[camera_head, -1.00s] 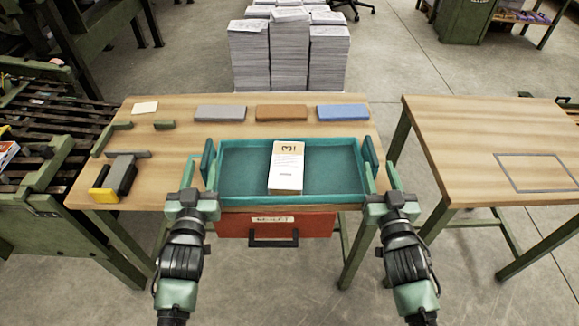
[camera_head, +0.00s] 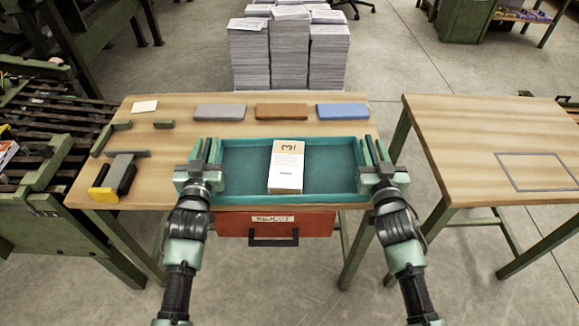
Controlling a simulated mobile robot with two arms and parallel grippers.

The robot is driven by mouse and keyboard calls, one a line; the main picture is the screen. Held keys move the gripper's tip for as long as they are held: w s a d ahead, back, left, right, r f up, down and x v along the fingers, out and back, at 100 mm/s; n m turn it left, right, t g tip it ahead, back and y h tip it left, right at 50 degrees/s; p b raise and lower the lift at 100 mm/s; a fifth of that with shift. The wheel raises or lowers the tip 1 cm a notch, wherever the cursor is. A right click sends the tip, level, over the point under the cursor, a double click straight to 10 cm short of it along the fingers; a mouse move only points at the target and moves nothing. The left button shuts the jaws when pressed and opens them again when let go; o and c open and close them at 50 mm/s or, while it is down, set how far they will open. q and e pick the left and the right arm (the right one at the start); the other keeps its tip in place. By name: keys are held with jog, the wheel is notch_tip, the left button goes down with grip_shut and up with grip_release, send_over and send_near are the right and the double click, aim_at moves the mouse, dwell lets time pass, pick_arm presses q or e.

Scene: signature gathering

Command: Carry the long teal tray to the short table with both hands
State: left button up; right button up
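The long teal tray (camera_head: 240,198) lies near the front edge of the left wooden table. A stack of white paper marked "3" (camera_head: 287,168) lies in its middle. My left gripper (camera_head: 207,152) is at the tray's left end, its fingers on either side of the upright dark handle. My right gripper (camera_head: 377,152) is at the right end, its fingers around the other handle. I cannot tell whether either gripper is clamped. The short table (camera_head: 460,130) stands to the right, with a grey rectangular outline (camera_head: 500,172) on its top.
Grey (camera_head: 220,111), brown (camera_head: 281,111) and blue (camera_head: 342,111) blocks lie behind the tray. A stapler-like tool with a yellow end (camera_head: 112,185) lies left. A red drawer (camera_head: 320,224) hangs below the tray. A floor gap separates the tables. The short table's top is clear.

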pick_arm(q)
grip_shut()
pick_arm(e)
grip_shut()
dwell(0.9)
